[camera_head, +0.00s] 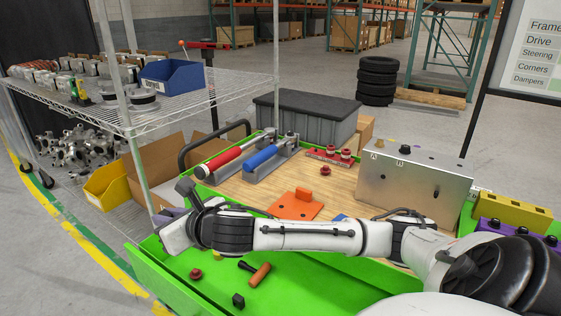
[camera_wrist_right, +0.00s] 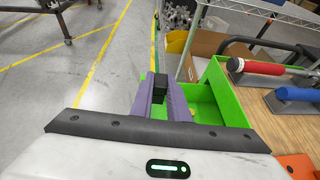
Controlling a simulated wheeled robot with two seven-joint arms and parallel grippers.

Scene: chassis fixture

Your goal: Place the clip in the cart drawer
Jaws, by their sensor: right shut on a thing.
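My right arm reaches in from the right across the front of the cart. Its purple-fingered gripper (camera_wrist_right: 161,88) is shut on a small black clip (camera_wrist_right: 157,82). In the head view the gripper (camera_head: 168,214) is mostly hidden behind my wrist, and the clip cannot be made out there. The open green cart drawer (camera_head: 205,293) lies below the arm; part of it also shows in the wrist view (camera_wrist_right: 229,98). The gripper appears at the drawer's left end, above it; the exact height is unclear. My left gripper is not in view.
The drawer holds a red knob (camera_head: 196,274), an orange-handled tool (camera_head: 260,274) and a black block (camera_head: 238,300). Red (camera_head: 222,158) and blue (camera_head: 262,156) clamps and an orange plate (camera_head: 296,206) sit on the wooden top. A wire shelf (camera_head: 175,112) stands close at left.

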